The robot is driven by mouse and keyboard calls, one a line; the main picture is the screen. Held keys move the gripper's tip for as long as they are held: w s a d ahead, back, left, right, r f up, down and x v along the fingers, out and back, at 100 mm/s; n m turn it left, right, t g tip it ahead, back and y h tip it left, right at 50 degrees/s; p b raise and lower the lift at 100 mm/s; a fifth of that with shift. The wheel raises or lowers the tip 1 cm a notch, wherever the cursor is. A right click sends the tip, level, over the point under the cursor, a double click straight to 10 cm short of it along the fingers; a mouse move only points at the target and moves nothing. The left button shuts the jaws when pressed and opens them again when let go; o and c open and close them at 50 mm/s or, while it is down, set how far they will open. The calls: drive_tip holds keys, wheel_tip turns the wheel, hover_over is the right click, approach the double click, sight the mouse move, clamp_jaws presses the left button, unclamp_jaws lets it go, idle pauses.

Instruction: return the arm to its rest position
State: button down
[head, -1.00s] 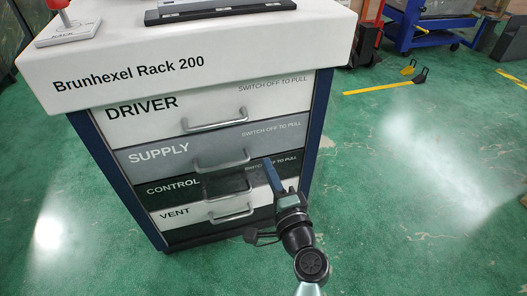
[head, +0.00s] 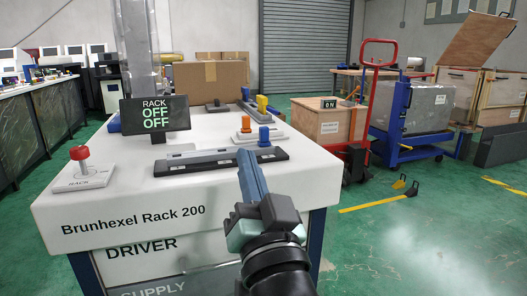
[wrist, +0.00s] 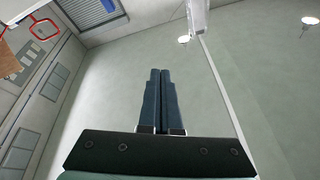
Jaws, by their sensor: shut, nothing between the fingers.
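My gripper (head: 250,165) is raised in front of the white rack top in the head view, its blue fingers pointing up. In the wrist view my gripper (wrist: 160,75) has its two fingers side by side, shut and empty, against the far wall and ceiling. The arm rises from the lower middle of the head view and covers part of the rack's front right.
The Brunhexel Rack 200 (head: 190,212) carries a red-knobbed switch (head: 80,165), a display reading OFF OFF (head: 155,114), a dark rail (head: 190,165) and several coloured handles. A red hand truck (head: 375,80) and blue cart (head: 400,135) stand right.

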drive_tip(key=s+d+r+n+t+h+p, duration=0.1)
drive_tip(key=s+r+t+h, duration=0.2)
drive_tip(key=s+r, duration=0.65)
drive_tip(key=s+d+r+n+t+h+p, duration=0.1)
drive_tip(key=s+r+t+h+p, duration=0.15)
drive_tip(key=s+r, duration=0.75)
drive_tip(key=w+r+p, duration=0.2)
drive_tip(key=r+p, duration=1.6)
drive_tip(key=r, duration=0.1)
drive_tip(key=w+r+p, duration=0.3)
drive_tip(key=r+p, duration=1.5)
drive_tip(key=r, duration=0.2)
drive_tip(key=shift+r+p, duration=0.15)
drive_tip(key=shift+p, duration=0.15)
